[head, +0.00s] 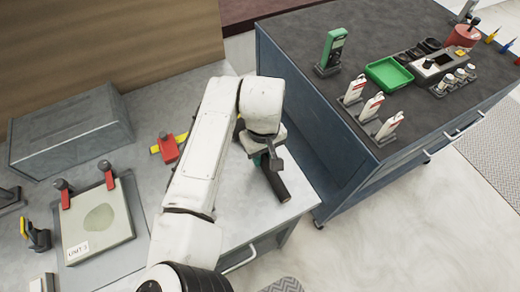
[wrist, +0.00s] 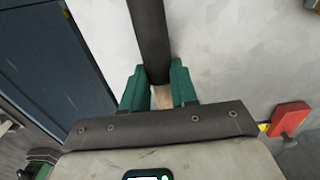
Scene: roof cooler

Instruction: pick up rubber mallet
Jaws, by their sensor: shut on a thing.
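The rubber mallet shows as a thick black cylinder (head: 274,182) near the right edge of the grey worktop in the head view. In the wrist view its black part (wrist: 150,38) runs up out of the picture, with a short pale wooden part (wrist: 163,96) between the fingers. My gripper (head: 260,160) points down over it, and its green fingers (wrist: 157,75) are shut on the mallet from both sides. The rest of the mallet is hidden by the gripper. I cannot tell whether it touches the worktop.
A red and yellow tool (head: 168,148) lies left of my arm on the worktop (head: 230,238). A grey box (head: 72,130) and a plate with red clamps (head: 97,222) stand further left. A blue cabinet (head: 325,150) with a loaded dark top stands close on the right, across a gap.

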